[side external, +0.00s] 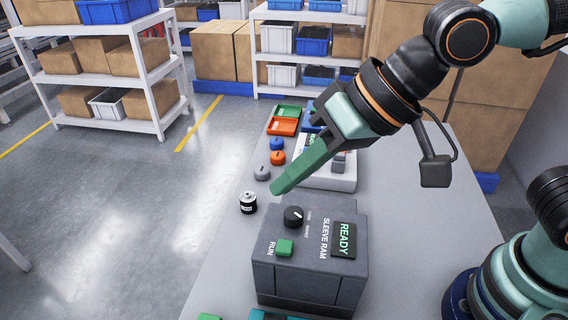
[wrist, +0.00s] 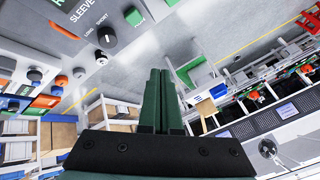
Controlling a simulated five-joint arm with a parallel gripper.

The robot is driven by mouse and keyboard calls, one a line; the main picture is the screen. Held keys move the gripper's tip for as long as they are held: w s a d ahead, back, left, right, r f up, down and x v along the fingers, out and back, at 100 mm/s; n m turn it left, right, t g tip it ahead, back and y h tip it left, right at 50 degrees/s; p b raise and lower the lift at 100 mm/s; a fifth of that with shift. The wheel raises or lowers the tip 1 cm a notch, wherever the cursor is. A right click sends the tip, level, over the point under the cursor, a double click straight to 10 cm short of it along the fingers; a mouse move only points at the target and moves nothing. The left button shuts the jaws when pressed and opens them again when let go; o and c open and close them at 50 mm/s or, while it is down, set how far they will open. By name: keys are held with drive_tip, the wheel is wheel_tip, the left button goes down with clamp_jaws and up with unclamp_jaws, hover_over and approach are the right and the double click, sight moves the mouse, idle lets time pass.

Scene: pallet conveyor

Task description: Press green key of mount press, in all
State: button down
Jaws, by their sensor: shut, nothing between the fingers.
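No label reading "mount press" is legible. A dark grey machine (side external: 310,268) marked SLEEVE RAM stands at the front of the table, with a READY display (side external: 343,240), a black knob (side external: 294,216) and a green RUN key (side external: 284,247). In the wrist view the green key (wrist: 134,16) and knob (wrist: 104,36) show at the top. My gripper (side external: 277,188) is shut and empty, in the air behind and above the knob; its fingers (wrist: 160,75) point away from the key in the wrist view. A white machine (side external: 328,180) behind is partly hidden by my gripper.
A small black-and-silver cylinder (side external: 248,203) stands left of the dark machine. Grey (side external: 262,173), orange (side external: 277,157) and blue (side external: 277,143) round pieces line the table's left edge. Orange (side external: 282,127) and green (side external: 288,111) trays lie farther back. Green and teal things show at the bottom edge.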

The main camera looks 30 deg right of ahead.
sight(289, 247)
drive_tip(key=shift+s+a, duration=0.1)
drive_tip(key=shift+a, duration=0.05)
drive_tip(key=shift+f, duration=4.4)
drive_tip(key=shift+f, duration=0.1)
drive_tip(key=shift+f, duration=0.35)
drive_tip(key=shift+r, duration=0.5)
drive_tip(key=shift+r, duration=0.1)
